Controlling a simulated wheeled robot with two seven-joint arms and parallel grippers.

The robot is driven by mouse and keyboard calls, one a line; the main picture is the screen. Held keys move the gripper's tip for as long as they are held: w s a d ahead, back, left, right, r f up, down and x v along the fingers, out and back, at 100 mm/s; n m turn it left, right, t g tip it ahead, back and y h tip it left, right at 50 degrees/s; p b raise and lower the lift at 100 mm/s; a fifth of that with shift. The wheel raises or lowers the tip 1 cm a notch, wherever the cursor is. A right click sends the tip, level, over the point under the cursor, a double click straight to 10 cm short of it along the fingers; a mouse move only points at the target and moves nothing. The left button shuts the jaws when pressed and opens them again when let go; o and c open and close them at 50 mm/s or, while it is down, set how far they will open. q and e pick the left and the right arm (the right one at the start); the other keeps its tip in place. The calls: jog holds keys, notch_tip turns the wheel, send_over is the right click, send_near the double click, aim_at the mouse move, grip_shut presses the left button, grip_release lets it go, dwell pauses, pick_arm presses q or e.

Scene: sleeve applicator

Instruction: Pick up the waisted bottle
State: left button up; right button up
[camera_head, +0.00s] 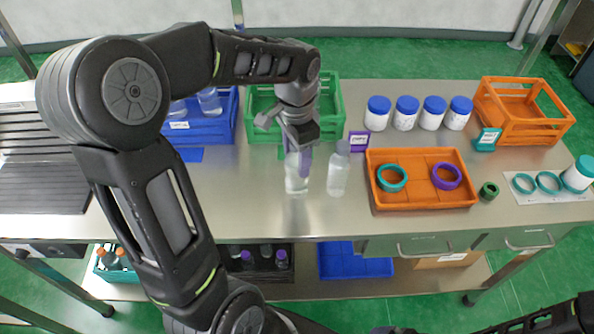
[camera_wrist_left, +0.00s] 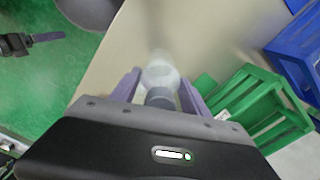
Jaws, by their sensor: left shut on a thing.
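My left gripper (camera_head: 299,165) is shut on a clear, whitish bottle (camera_head: 296,182) at the front middle of the steel table. Its purple fingers sit on both sides of the bottle's upper part, and the bottle (camera_wrist_left: 160,76) also shows between them in the left wrist view. The bottle looks upright; the fingers hide much of its outline, so its waist is not clear. A second clear bottle (camera_head: 338,175) stands upright just to the right, apart from the gripper. My right gripper (camera_wrist_left: 20,44) seems to show at the left wrist view's upper left, its jaws unclear.
A green crate (camera_head: 333,105) and a blue crate (camera_head: 228,125) stand behind. An orange tray (camera_head: 425,203) with two rings lies to the right, with several blue-lidded jars (camera_head: 405,113) behind it. A purple tag (camera_head: 359,141) stands near the second bottle. Bare table lies left of the held bottle.

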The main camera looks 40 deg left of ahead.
pick_arm(q)
grip_shut()
jog(key=shift+w+r, duration=0.1)
jog(key=shift+r, duration=0.45)
notch_tip(320, 180, up, 9)
jog(key=shift+b, duration=0.6)
jog(key=shift+f, duration=0.1)
